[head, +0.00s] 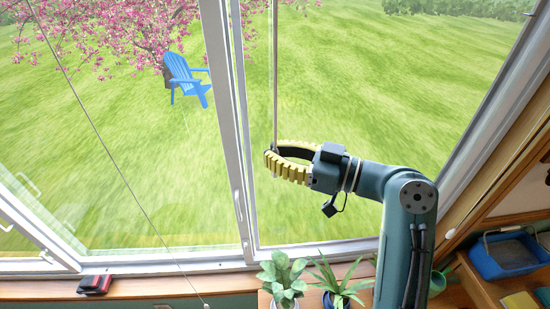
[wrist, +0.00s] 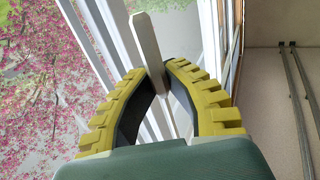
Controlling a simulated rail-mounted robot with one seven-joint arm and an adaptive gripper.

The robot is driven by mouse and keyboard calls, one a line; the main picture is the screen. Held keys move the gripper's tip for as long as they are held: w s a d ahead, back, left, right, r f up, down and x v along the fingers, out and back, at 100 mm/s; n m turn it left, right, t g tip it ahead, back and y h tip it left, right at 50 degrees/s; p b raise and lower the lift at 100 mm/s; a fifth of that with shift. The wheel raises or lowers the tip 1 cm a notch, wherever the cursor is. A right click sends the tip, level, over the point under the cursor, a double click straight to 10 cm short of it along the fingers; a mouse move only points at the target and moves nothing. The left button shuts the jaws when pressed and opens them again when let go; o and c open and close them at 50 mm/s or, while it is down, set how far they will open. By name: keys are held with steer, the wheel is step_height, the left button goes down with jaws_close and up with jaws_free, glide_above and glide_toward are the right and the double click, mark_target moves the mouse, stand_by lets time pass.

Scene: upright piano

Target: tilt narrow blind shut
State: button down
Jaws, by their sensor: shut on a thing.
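A thin, pale tilt wand (head: 275,75) hangs down in front of the right-hand window pane. My gripper (head: 272,155) is shut on it near its lower end, with yellow ribbed fingers. In the wrist view the wand (wrist: 148,45) runs between the fingertips of my gripper (wrist: 160,75), and its flat end shows beyond them. The slats of the narrow blind do not show clearly in either view.
A white window post (head: 228,110) stands just left of my gripper. A thin cord (head: 115,165) slants across the left pane. Potted plants (head: 283,275) and a dark red item (head: 95,284) sit along the sill. A blue bin (head: 505,255) stands at right.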

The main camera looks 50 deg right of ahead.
stand_by(0.3)
steer(key=c, duration=1.1)
jaws_free()
steer(key=v, duration=1.2)
